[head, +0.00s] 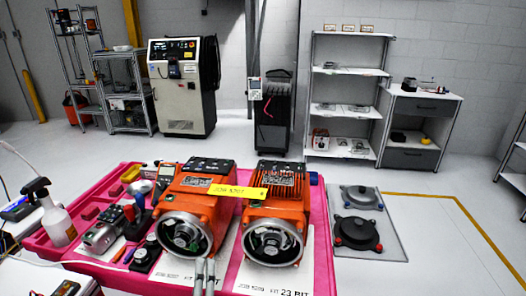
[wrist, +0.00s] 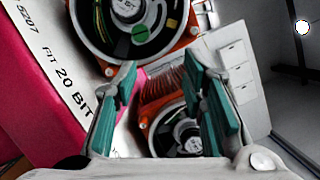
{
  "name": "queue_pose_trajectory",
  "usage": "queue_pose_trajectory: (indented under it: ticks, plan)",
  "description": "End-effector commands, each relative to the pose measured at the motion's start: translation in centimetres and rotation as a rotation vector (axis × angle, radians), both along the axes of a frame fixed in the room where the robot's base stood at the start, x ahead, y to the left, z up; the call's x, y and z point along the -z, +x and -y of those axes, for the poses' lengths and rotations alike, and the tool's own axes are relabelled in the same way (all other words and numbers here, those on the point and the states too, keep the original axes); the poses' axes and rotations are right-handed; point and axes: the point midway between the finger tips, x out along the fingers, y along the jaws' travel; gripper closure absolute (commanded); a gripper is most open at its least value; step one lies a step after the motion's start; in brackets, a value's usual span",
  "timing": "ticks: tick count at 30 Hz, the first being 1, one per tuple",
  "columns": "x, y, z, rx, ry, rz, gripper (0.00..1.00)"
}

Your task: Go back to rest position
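My gripper (wrist: 160,64) shows in the wrist view with its two teal-padded fingers spread apart and nothing between the pads. Beyond the fingertips are two orange servo motors with open round ends. One motor (wrist: 192,44) is at the top and the other (wrist: 145,112) shows between the fingers. In the head view the left motor (head: 205,190) and right motor (head: 284,195) stand side by side on the pink work surface (head: 318,268). Grey narrow parts of my arm or gripper show at the bottom in front of the left motor.
A yellow job label (head: 238,191) spans the motors.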

Motion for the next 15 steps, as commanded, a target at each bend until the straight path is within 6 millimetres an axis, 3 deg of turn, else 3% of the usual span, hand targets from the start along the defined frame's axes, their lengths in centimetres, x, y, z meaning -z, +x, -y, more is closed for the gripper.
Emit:
queue_pose_trajectory:
  ticks: [3, 7, 15]
  plan:
    - [-3.4, 2.7, 4.2, 0.180, 0.165, -0.022, 0.62]
    - [-7.0, 4.8, 10.4, 0.418, 0.392, -0.040, 0.62]
    - [-11.7, 5.2, 21.6, 0.828, 0.821, -0.024, 0.62]
